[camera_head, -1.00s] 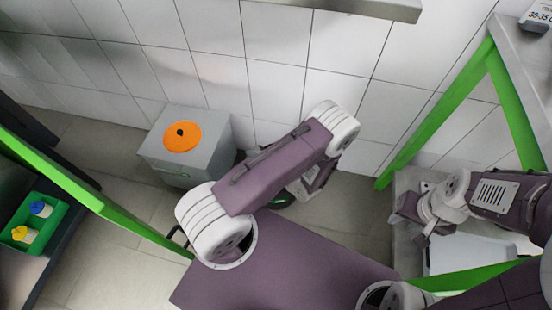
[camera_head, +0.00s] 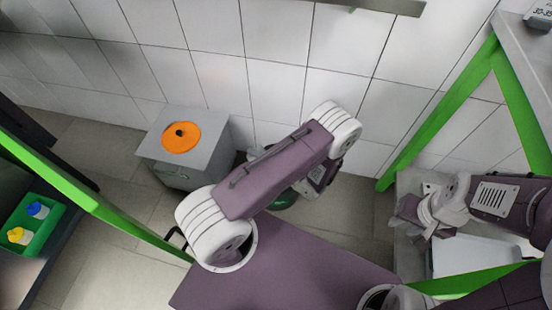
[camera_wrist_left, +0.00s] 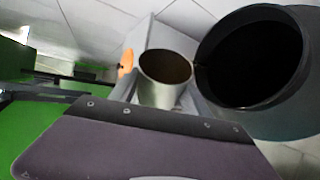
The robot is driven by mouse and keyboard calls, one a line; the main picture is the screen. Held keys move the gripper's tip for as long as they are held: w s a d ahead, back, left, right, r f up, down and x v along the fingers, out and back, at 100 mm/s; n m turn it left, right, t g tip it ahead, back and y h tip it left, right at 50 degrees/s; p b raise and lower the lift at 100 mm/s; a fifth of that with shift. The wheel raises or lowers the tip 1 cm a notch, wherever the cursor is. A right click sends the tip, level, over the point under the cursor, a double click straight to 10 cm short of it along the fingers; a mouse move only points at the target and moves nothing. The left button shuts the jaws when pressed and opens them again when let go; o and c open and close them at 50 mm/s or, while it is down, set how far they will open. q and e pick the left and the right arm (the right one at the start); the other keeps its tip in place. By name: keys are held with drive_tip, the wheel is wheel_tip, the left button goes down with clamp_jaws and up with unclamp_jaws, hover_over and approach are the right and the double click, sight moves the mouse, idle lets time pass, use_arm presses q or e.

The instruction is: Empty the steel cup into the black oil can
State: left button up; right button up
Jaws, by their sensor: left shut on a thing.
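The steel cup (camera_wrist_left: 165,80) is in the left wrist view, mouth facing the camera, its inside brownish; I cannot tell how much it holds. My left gripper (camera_wrist_left: 168,104) is shut on the cup. A large round black can (camera_wrist_left: 290,98) with a wide dark opening is right of the cup in that view, close to its rim; I cannot tell whether they touch. In the head view my left arm hides the cup and the gripper's fingers. My right gripper (camera_head: 418,212) is at the right, over a grey surface; its jaws are unclear.
A grey box (camera_head: 185,160) with an orange disc (camera_head: 181,137) on top stands by the tiled wall. A green tray (camera_head: 35,222) with blue- and yellow-topped items is at the far left. Green frame legs (camera_head: 435,115) stand at the right. A white box (camera_head: 475,255) is below my right gripper.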

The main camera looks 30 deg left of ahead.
use_arm(q)
drive_tip(key=shift+w+d+f+m+b, duration=0.3)
drive_tip(key=shift+w+b, duration=0.15)
drive_tip(key=shift+b, duration=0.4)
drive_tip(key=shift+w+d+f+b, duration=0.1)
drive_tip(key=shift+w+f+b, duration=0.15)
drive_tip(key=shift+b, duration=0.3)
drive_tip(key=shift+w+d+f+m+g+y+b, duration=0.1)
drive_tip(key=shift+w+d+m+g+y+b, duration=0.1)
drive_tip(key=shift+m+g+y+b, duration=0.15)
drive_tip(key=shift+r+m+y+p, duration=0.25)
drive_tip(key=shift+r+p, duration=0.15)
drive_tip(key=shift+r, duration=0.05)
drive_tip(key=shift+a, duration=0.1)
drive_tip(key=shift+s, duration=0.1)
drive_tip(key=shift+r+m+g, duration=0.1)
drive_tip(key=shift+m+g, duration=0.15)
drive_tip(key=shift+m, duration=0.05)
